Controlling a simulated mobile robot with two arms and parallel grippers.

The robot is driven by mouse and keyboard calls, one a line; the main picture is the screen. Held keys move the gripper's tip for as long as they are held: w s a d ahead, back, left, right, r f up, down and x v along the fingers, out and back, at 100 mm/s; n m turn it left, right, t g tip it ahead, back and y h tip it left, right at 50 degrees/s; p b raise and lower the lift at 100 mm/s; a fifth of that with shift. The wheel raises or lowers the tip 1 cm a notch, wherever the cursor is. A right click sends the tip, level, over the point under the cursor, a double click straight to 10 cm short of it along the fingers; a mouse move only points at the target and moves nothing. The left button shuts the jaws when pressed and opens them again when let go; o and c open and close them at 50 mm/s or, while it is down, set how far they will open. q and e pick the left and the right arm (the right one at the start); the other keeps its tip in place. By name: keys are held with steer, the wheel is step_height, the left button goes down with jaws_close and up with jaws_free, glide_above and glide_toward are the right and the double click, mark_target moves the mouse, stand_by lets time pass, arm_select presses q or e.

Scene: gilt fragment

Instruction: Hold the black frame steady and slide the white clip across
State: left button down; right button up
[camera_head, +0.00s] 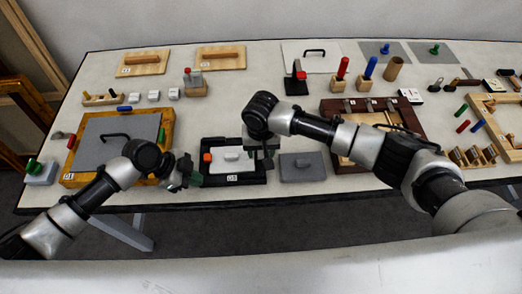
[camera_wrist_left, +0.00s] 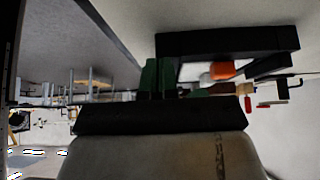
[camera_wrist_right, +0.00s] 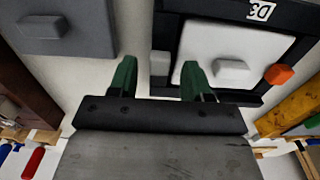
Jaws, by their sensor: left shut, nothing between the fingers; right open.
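The black frame (camera_head: 250,180) lies near the table's front edge around a white panel with a raised white grip (camera_head: 231,156). An orange clip (camera_head: 207,157) sits on the frame's left side. In the right wrist view the pale, white-grey clip (camera_wrist_right: 160,63) is on the opposite side bar of the frame (camera_wrist_right: 167,30). My right gripper (camera_wrist_right: 160,78) is open, with its fingers on either side of this clip; contact is unclear. My left gripper (camera_head: 193,180) is shut and empty at the frame's left edge. In the left wrist view its closed fingers (camera_wrist_left: 158,75) are close beside the black frame (camera_wrist_left: 225,42).
A grey panel with a handle (camera_head: 302,166) lies just right of the frame. A wooden frame with a grey panel (camera_head: 82,166) is at left, and a dark red-brown frame (camera_head: 415,122) is behind at right. Blocks and pegged holders stand farther back.

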arm_select(q)
steer(key=shift+s+f, duration=0.1)
steer(key=shift+f, duration=0.1)
arm_select(e)
steer(key=shift+f, duration=0.65)
jaws_close()
steer(key=shift+a, duration=0.95)
jaws_free()
step_height(320, 180, up, 12)
